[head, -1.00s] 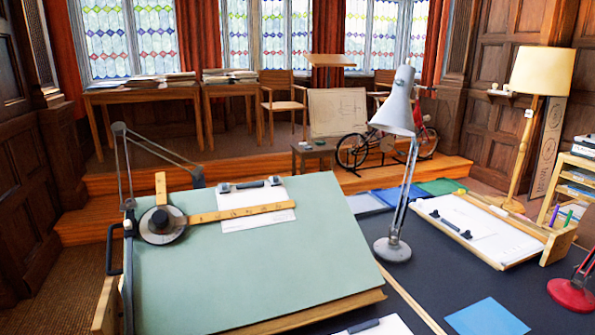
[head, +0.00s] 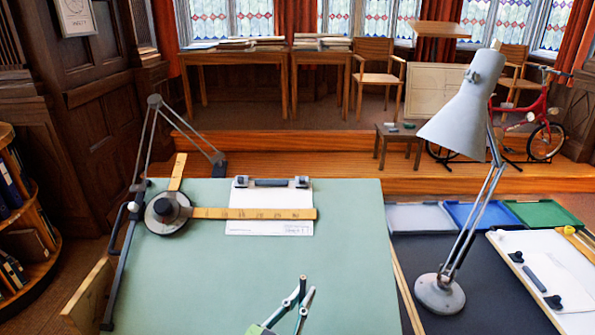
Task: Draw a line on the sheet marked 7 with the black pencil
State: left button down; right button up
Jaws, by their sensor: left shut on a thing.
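My left gripper (head: 303,291) comes in at the bottom middle, in front of the lower part of the green drafting board (head: 230,275). It is shut on a thin dark thing (head: 302,283) that looks like the black pencil, mostly hidden by the fingers. A white sheet (head: 270,227) lies on the upper part of the board, under a dark clip bar (head: 270,183) and crossed by a wooden rule (head: 255,213). Its printing is too small to read. Another white sheet (head: 575,285) lies on a board at the right. My right gripper is not in view.
A drafting arm with a round dark head (head: 168,212) stands along the green board's left side. A grey desk lamp (head: 440,292) stands right of the board on the dark table. Blue (head: 475,215) and green (head: 543,213) trays lie behind it. The board's lower half is mostly bare.

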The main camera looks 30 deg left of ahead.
pick_arm(q)
jog(key=w+a+r+n+t+y+p, duration=0.1)
jog(key=w+a+r+p, duration=0.1)
jog(key=w+a+r, duration=0.65)
jog(key=w+a+r+t+y+p, duration=0.15)
jog(key=w+a+r, duration=0.4)
jog(key=w, duration=0.65)
jog(key=w+f+b, duration=0.1)
jog(key=b, duration=0.1)
jog(key=w+f+g+b, duration=0.1)
jog(key=f+b, duration=0.1)
jog(key=shift+a+f, duration=0.1)
jog(key=shift+f, duration=0.05)
jog(key=shift+s+a+r+p, duration=0.25)
jog(key=shift+a+r+p, duration=0.15)
jog(key=shift+a, duration=0.05)
jog(key=s+a, duration=0.1)
jog(key=a, duration=0.2)
jog(key=s+a+p, duration=0.1)
jog(key=s+a, duration=0.1)
jog(key=a, duration=0.1)
jog(key=s+a, duration=0.1)
jog(key=a, duration=0.1)
jog(key=shift+s+a, duration=0.2)
jog(key=shift+a, duration=0.2)
jog(key=shift+s+a+p, duration=0.25)
jog(key=shift+a+p, duration=0.05)
jog(key=shift+a, duration=0.25)
